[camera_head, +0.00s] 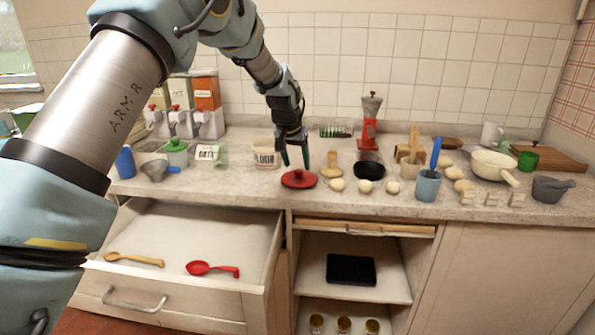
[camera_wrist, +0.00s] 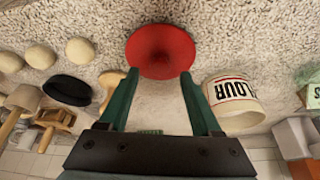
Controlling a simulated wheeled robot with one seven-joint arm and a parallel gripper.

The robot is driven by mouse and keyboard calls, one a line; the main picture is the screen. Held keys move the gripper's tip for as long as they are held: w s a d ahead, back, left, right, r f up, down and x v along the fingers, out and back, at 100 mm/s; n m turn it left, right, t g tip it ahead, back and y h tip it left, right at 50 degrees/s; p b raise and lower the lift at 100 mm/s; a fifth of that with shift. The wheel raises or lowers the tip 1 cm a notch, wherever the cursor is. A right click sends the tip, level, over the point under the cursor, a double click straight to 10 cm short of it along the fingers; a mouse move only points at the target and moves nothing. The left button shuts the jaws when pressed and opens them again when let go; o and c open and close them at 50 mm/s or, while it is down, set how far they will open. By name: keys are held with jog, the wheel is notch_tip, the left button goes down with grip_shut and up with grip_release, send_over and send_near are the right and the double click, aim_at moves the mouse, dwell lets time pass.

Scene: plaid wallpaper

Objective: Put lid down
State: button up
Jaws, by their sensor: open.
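My gripper (camera_head: 295,166) is just above and behind the lid in the head view. In the wrist view my gripper (camera_wrist: 158,88) has its two green fingers spread apart, with nothing between them. The fingertips reach close to the lid's near rim; I cannot tell whether they touch it.
A flour canister (camera_head: 265,153) stands left of the lid, and a wooden utensil (camera_head: 332,168) lies to its right. Beyond are several dough balls (camera_head: 365,186) and a black bowl (camera_head: 369,168). An open drawer (camera_head: 190,240) holding a red spoon (camera_head: 212,269) juts out below.

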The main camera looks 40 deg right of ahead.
jog(key=b+v, duration=0.2)
jog(key=v, duration=0.7)
jog(key=w+a+f+n+y, duration=0.1)
jog(key=w+a+n, duration=0.1)
jog(key=a, duration=1)
jog(key=w+a+f+n+y, duration=0.1)
jog(key=w+a+f+n, duration=0.15)
jog(key=a, duration=0.95)
jog(key=s+a+f+n, duration=0.1)
jog(key=s+a, duration=0.4)
jog(key=a, duration=0.4)
jog(key=s+a+f+n+y, duration=0.1)
jog(key=s+a, duration=0.3)
jog(key=a, duration=0.4)
jog(key=s+a+f+n+g, duration=0.1)
jog(key=s+a+f+n, duration=0.1)
jog(key=s+a, duration=0.3)
jog(key=a+n, duration=0.1)
jog(key=a, duration=0.3)
jog(key=shift+s+a+f+y, duration=0.25)
jog(key=shift+s+a+y, duration=0.05)
jog(key=shift+s, duration=0.05)
